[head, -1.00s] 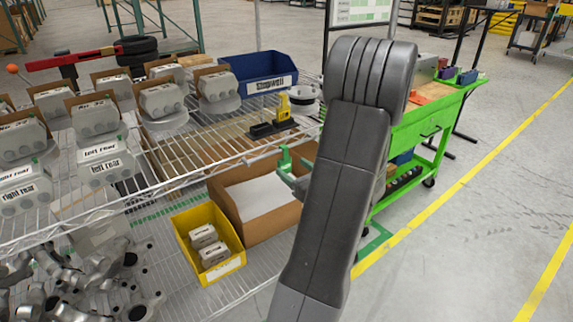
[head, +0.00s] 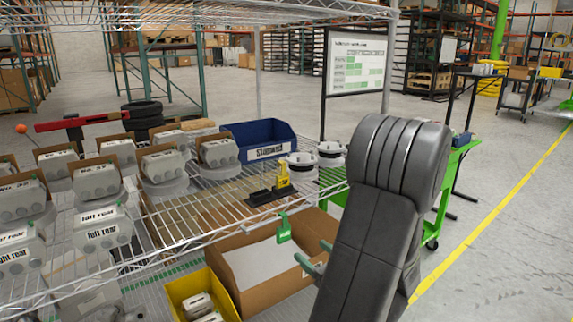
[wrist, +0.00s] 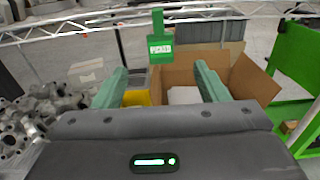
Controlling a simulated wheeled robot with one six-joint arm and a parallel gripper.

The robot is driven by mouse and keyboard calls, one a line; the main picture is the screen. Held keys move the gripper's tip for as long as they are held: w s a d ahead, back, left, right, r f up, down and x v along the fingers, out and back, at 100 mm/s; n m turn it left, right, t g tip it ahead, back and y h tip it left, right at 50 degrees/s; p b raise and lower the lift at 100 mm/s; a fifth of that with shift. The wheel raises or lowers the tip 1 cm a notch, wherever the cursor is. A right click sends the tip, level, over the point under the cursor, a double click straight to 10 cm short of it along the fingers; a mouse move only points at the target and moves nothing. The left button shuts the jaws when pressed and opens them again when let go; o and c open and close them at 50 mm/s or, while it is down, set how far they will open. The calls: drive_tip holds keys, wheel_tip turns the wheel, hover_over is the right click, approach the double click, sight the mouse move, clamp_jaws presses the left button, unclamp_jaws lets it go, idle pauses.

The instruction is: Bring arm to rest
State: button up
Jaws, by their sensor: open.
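My gripper (head: 316,257) is at the front edge of the wire rack, near the open cardboard box (head: 318,222). In the wrist view my gripper (wrist: 162,75) shows two green fingers spread apart with nothing between them. The cardboard box (wrist: 255,82) lies beyond the fingers there. A green tag (wrist: 160,42) hangs from the rack edge ahead of the fingers; it also shows in the head view (head: 284,230). My grey arm covers part of the box and the green cart in the head view.
The wire rack (head: 165,238) holds labelled grey parts (head: 97,180), a blue bin (head: 258,140) and a yellow-and-black tool (head: 282,180). A yellow bin (head: 186,288) with pale parts is lower. A green cart (head: 452,165) stands behind my arm. Open floor (head: 500,262) lies right.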

sight(285, 229)
drive_tip(key=x, duration=1.3)
drive_tip(key=shift+w+a+p, duration=0.2)
drive_tip(key=shift+a+p, duration=0.05)
drive_tip(key=shift+p, duration=0.1)
drive_tip(key=shift+w+r+p, duration=0.15)
drive_tip(key=shift+r+p, duration=0.1)
drive_tip(key=shift+p, duration=0.05)
drive_tip(key=shift+r, duration=0.1)
drive_tip(key=shift+f, duration=0.2)
